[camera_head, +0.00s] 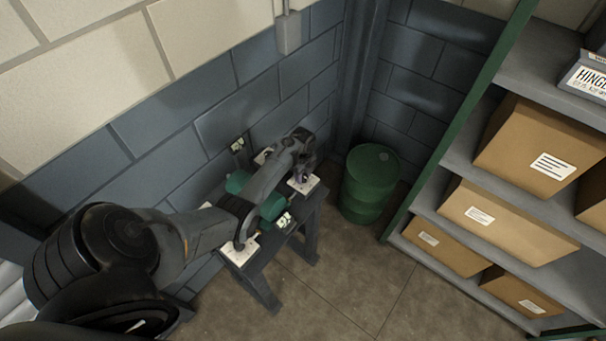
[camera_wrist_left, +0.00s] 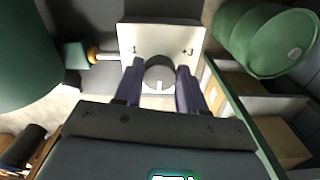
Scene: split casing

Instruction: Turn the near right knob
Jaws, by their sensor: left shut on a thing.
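The round grey knob (camera_wrist_left: 159,75) with a pale index line sits on a white square plate (camera_wrist_left: 160,37) in the left wrist view. My left gripper (camera_wrist_left: 158,79) has one finger on each side of the knob and is shut on it. In the head view, my left gripper (camera_head: 303,178) is over the white plate (camera_head: 310,186) at the right end of the bench, and the knob is mostly hidden there. The green casing (camera_head: 272,207) lies partly under my left arm. My right gripper is not in view.
Another white plate (camera_head: 238,252) is at the bench's near left corner. The dark bench (camera_head: 262,288) stands by the block wall. A green drum (camera_head: 370,185) is right of it, then a shelf rack with cardboard boxes (camera_head: 525,145). Floor in front is clear.

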